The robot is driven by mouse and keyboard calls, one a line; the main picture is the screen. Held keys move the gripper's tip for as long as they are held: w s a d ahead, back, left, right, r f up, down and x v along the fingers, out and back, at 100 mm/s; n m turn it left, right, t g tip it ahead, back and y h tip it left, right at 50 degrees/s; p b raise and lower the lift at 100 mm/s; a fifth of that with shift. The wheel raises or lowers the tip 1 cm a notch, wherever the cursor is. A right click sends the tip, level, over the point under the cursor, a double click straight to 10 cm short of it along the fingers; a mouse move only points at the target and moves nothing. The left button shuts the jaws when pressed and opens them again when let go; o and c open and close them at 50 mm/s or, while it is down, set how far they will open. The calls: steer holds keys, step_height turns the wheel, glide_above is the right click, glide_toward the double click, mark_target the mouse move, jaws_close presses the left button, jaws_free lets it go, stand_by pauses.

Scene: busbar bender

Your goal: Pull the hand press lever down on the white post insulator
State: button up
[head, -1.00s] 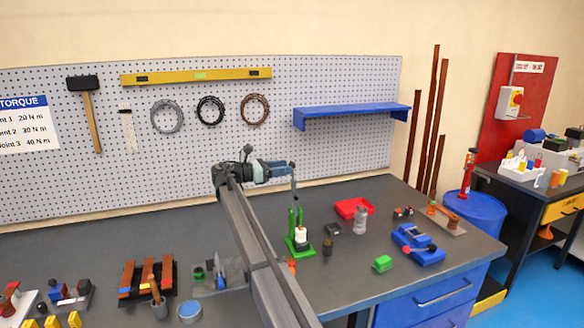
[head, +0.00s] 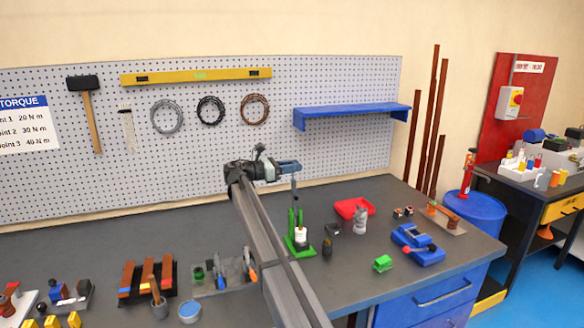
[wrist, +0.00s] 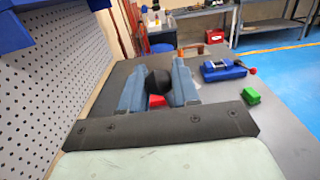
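The hand press (head: 290,243) is a green stand on the bench with the white post insulator (head: 300,236) upright at it. Its thin grey lever (head: 294,190) stands up nearly vertical above the green column. My gripper (head: 296,165) is at the top of the lever, level with its upper end. In the wrist view my gripper (wrist: 159,68) has its two blue fingers on either side of a dark round knob (wrist: 158,80). The knob fills the gap between them. Whether the fingers press on it cannot be told. The insulator is hidden in the wrist view.
A red tray (head: 345,212), a grey cylinder (head: 360,219), a green block (head: 382,263) and a blue vice (head: 418,246) lie right of the press. A blue shelf (head: 350,112) juts from the pegboard behind. Several small tools lie on the left of the bench.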

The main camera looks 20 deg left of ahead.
jaws_close()
